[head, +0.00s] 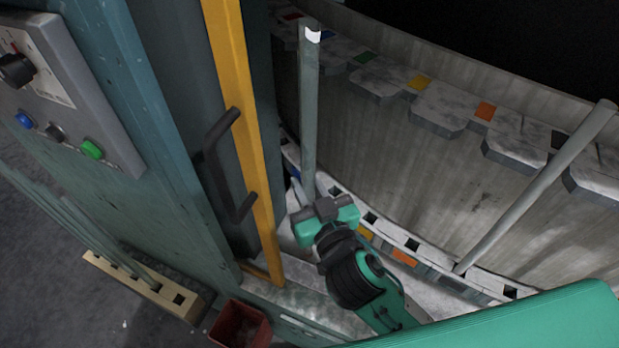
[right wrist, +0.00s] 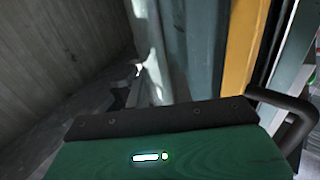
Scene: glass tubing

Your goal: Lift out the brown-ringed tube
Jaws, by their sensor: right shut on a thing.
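A tall grey tube (head: 308,110) with a white ring near its top stands almost upright at the centre of the head view. My right gripper (head: 325,208) is shut at the lower end of this tube, where its jaws hide the grip. A grey-blue upright length (right wrist: 185,50) rises just beyond the gripper body in the right wrist view. A second tube (head: 540,185) leans to the right in the curved rack (head: 425,255), with no ring visible. I see no brown ring on either tube. My left gripper is not in view.
A yellow door edge (head: 245,120) with a dark handle (head: 215,165) stands close left of the gripper. The curved wall (head: 400,150) with coloured squares rises behind. A tan rack (head: 145,290) with thin tubes and a red bin (head: 240,325) are at lower left.

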